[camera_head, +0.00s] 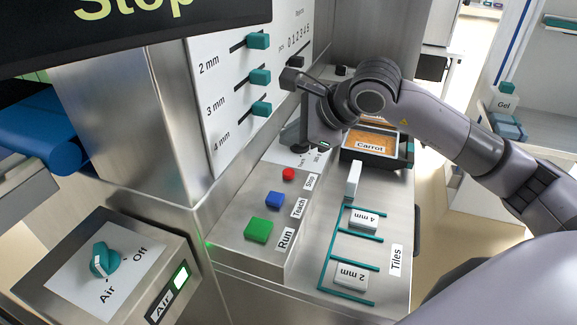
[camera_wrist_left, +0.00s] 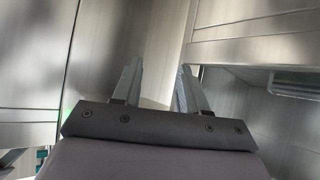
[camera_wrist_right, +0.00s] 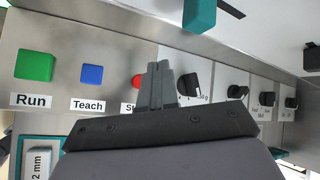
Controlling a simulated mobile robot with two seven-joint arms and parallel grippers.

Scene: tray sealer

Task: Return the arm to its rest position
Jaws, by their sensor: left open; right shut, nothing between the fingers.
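My right arm comes in from the right in the head view and bends down over the control panel (camera_head: 238,215). My right gripper (camera_head: 292,138) is shut and empty, held over the far part of that panel. In the right wrist view its closed fingers (camera_wrist_right: 160,82) appear in front of the panel, between the red Stop button (camera_wrist_right: 137,82) and a black knob (camera_wrist_right: 188,84). Any gap or contact there cannot be told. My left gripper (camera_wrist_left: 158,85) is open and empty in the left wrist view, facing metal cabinet panels. It does not show in the head view.
Teal sliders (camera_head: 260,77) stick out of the upright panel left of my right gripper. A Carrot tray (camera_head: 370,146) lies beyond it, and a tile rack (camera_head: 335,245) is nearer. The Air switch box (camera_head: 105,262) stands front left.

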